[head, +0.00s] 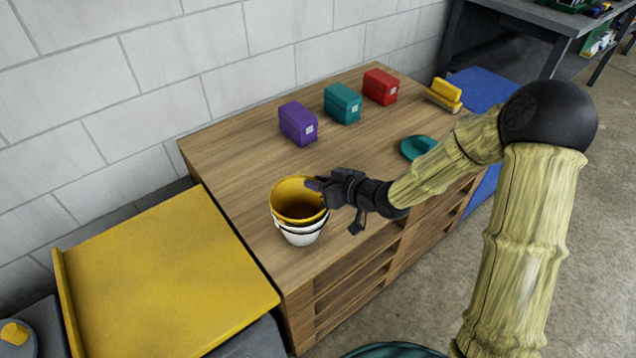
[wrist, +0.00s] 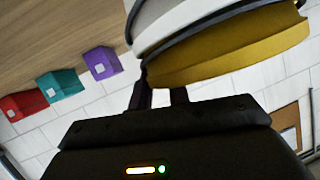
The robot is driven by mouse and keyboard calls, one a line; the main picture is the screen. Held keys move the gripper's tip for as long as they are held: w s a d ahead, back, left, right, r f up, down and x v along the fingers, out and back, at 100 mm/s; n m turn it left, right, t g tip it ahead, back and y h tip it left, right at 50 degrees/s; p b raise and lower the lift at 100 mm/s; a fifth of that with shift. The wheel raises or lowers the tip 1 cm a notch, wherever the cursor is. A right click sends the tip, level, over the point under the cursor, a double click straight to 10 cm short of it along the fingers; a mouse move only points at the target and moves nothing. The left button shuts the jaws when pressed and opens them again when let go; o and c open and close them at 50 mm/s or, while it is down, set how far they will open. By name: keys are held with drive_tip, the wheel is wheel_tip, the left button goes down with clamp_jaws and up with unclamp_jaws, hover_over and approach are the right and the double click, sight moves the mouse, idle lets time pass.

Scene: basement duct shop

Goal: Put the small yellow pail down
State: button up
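The small yellow pail (head: 291,193) is upright near the front left corner of the wooden cabinet top. It sits nested in the white pails (head: 302,238), with only its upper band and inside showing. In the wrist view the yellow pail (wrist: 230,58) and the white pails (wrist: 165,22) fill the top. My gripper (head: 318,185) is at the right side of the yellow rim. Its fingers are close together and appear shut on the rim wall. The exact contact is partly hidden.
On the wooden cabinet (head: 235,150) stand a purple box (head: 297,124), a teal box (head: 342,104) and a red box (head: 380,87) at the back. A teal item (head: 418,147) and a yellow item (head: 444,94) lie right. A yellow-topped surface (head: 165,280) adjoins left.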

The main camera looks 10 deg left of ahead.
drive_tip(key=shift+o, duration=1)
drive_tip(key=shift+w, duration=0.1)
drive_tip(key=shift+d, duration=0.1)
drive_tip(key=p+v, duration=0.3)
drive_tip(key=v, duration=0.9)
